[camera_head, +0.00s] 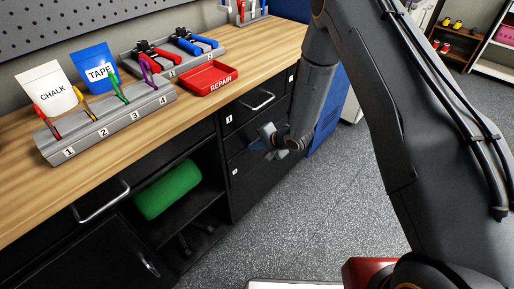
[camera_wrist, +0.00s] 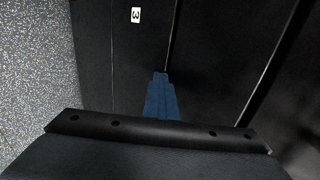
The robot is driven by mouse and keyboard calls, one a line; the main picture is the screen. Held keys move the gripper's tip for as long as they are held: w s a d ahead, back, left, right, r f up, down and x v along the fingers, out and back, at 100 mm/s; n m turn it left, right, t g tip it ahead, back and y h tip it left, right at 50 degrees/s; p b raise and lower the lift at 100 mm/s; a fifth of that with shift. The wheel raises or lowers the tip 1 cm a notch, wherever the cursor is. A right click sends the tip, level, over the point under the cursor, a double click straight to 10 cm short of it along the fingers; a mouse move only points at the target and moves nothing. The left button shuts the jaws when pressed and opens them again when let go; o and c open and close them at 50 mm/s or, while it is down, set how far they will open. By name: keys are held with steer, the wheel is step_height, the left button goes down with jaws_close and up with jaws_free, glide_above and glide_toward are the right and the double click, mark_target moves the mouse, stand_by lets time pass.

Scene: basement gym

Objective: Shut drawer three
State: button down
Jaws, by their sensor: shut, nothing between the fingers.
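Drawer three (camera_wrist: 140,55) shows in the wrist view as a black front with a white label "3", turned sideways. In the head view its front (camera_head: 252,182) is low in the bench's right section, with a small white label at its left edge. It looks about level with the fronts around it, but I cannot tell whether a gap remains. In the wrist view the shut fingers (camera_wrist: 160,78) point at the black front. Contact cannot be made out. My gripper hides part of the drawer fronts.
A drawer with a silver handle (camera_head: 263,101) is above. An open shelf with a green roll (camera_head: 167,189) is to the left. The wooden worktop (camera_head: 232,62) holds a red "REPAIR" tray (camera_head: 210,79) and tool racks. A blue cabinet (camera_head: 330,110) stands beyond. The speckled floor (camera_head: 310,215) in front is clear.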

steer(key=shift+w+a, duration=0.1)
steer(key=shift+a, duration=0.05)
steer(key=s+d+r+n+h, duration=0.1)
steer(key=s+d+r+h, duration=0.1)
steer(key=s+d+r, duration=0.35)
steer(key=s+d+r+n+g+h, duration=0.1)
steer(key=s+d+r+n+h, duration=0.15)
steer(key=d+r, duration=0.65)
steer(key=s+d+r+h, duration=0.3)
steer(key=s+d+r, duration=0.2)
steer(key=d, duration=0.5)
steer(key=s+r+n+g, duration=0.2)
steer(key=s+r, duration=0.2)
steer(key=s, duration=0.4)
steer(key=s+r+n+g, duration=0.2)
steer(key=s+r, duration=0.2)
steer(key=s, duration=0.5)
steer(key=shift+s+d+g, duration=0.25)
steer(key=shift+d+g, duration=0.05)
steer(key=shift+d, duration=0.15)
